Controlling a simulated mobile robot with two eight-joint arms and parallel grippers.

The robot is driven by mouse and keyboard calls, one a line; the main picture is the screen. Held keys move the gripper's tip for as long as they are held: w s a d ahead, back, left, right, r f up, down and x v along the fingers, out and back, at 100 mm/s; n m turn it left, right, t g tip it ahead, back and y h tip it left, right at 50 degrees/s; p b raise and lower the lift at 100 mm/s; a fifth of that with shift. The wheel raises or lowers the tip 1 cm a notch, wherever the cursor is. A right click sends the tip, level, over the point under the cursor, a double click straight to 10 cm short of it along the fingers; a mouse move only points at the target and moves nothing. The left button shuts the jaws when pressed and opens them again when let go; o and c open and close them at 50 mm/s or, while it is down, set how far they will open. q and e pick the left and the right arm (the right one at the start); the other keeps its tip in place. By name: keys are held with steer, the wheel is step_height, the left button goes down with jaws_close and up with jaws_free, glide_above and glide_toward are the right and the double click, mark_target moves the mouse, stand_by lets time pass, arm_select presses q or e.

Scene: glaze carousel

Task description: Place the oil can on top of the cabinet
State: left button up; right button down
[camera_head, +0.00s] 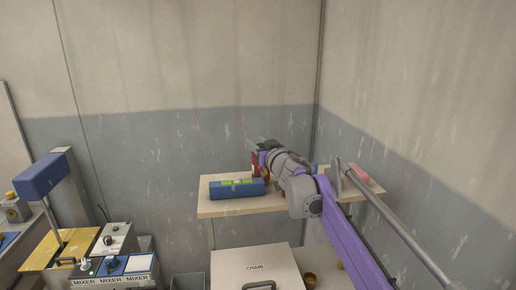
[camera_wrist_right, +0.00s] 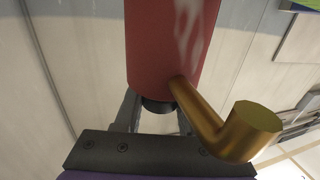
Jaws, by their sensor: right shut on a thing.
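The oil can is a red cylinder with a brass spout. In the right wrist view the oil can (camera_wrist_right: 165,45) fills the upper middle, with its spout bent toward the lower right. My right gripper (camera_wrist_right: 156,112) is shut on its dark end part. In the head view the oil can (camera_head: 256,166) shows partly behind my right gripper (camera_head: 259,150), above or at the wooden shelf top; I cannot tell if it touches. A pale cabinet-like unit (camera_head: 235,266) with a dark handle and a label stands below the shelf. My left gripper is out of view.
The wooden shelf (camera_head: 220,208) holds a blue roll-shaped object (camera_head: 231,190) left of the can and a pink item (camera_head: 361,173) at right. A small brass cup (camera_head: 309,280) stands right of the pale unit. Mixer boxes (camera_head: 128,265) stand at lower left. Walls close the corner behind.

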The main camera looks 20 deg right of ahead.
steer(key=shift+f, duration=0.65)
steer(key=shift+f, duration=0.25)
steer(key=c, duration=0.5)
jaws_free()
steer(key=shift+r, duration=0.1)
